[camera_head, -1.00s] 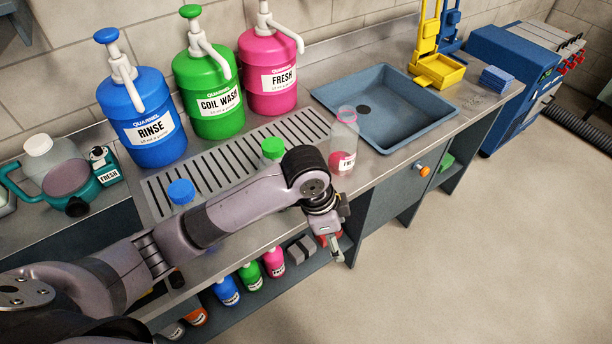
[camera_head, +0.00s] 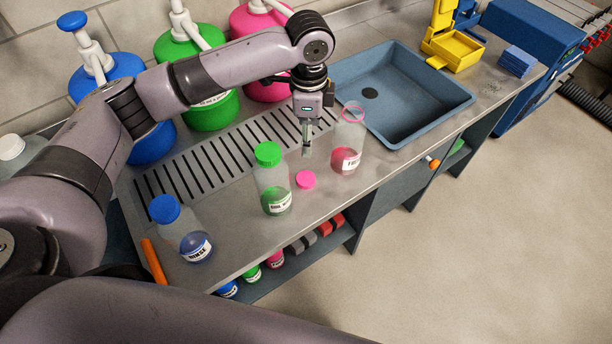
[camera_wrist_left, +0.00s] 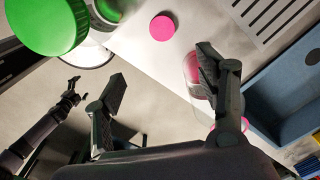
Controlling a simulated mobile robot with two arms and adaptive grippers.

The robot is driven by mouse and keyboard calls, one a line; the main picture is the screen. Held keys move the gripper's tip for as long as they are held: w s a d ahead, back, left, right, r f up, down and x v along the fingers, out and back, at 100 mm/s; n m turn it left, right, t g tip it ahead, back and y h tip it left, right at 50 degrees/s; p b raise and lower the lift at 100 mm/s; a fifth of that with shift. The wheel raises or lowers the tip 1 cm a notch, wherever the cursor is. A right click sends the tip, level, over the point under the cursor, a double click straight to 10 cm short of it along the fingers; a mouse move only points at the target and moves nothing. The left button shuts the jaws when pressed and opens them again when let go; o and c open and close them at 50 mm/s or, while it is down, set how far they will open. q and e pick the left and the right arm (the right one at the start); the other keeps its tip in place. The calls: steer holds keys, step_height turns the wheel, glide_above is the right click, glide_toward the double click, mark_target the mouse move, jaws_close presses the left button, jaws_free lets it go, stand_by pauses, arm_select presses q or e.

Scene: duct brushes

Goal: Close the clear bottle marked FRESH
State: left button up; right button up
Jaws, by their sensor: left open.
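The clear bottle marked FRESH (camera_head: 347,148) stands upright and uncapped on the steel counter, with pink liquid low inside and a pink ring at its neck. Its label is only partly readable. In the left wrist view the bottle (camera_wrist_left: 191,84) is partly hidden behind a finger. A pink cap (camera_head: 306,180) lies on the counter left of the bottle; it also shows in the left wrist view (camera_wrist_left: 162,28). My left gripper (camera_head: 306,151) points down above the counter, open and empty, left of the bottle. My right gripper (camera_wrist_left: 72,83) is small in the left wrist view, its opening unclear.
A green-capped bottle (camera_head: 272,185) stands left of the pink cap, and a blue-capped bottle (camera_head: 184,235) farther left. Large blue, green and pink pump jugs stand behind my left arm. A sink (camera_head: 428,97) lies right of the FRESH bottle. The counter's front edge is close.

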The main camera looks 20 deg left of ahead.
arm_select(q)
step_height(320, 180, down, 2)
steer(key=p, duration=0.2)
glide_above(308, 178)
step_height(308, 178, down, 6)
steer(key=r, duration=0.1)
step_height(308, 178, down, 5)
steer(key=shift+s+r+p, duration=0.1)
steer(key=shift+r+p, duration=0.1)
steer(key=shift+p, duration=0.45)
steer(key=shift+f, duration=0.6)
step_height(308, 178, down, 4)
steer(key=shift+f+p, duration=0.25)
steer(key=shift+p, duration=0.95)
steer(key=shift+f, duration=0.2)
arm_select(e)
step_height(308, 178, up, 6)
steer(key=w, duration=0.1)
steer(key=shift+w, duration=0.35)
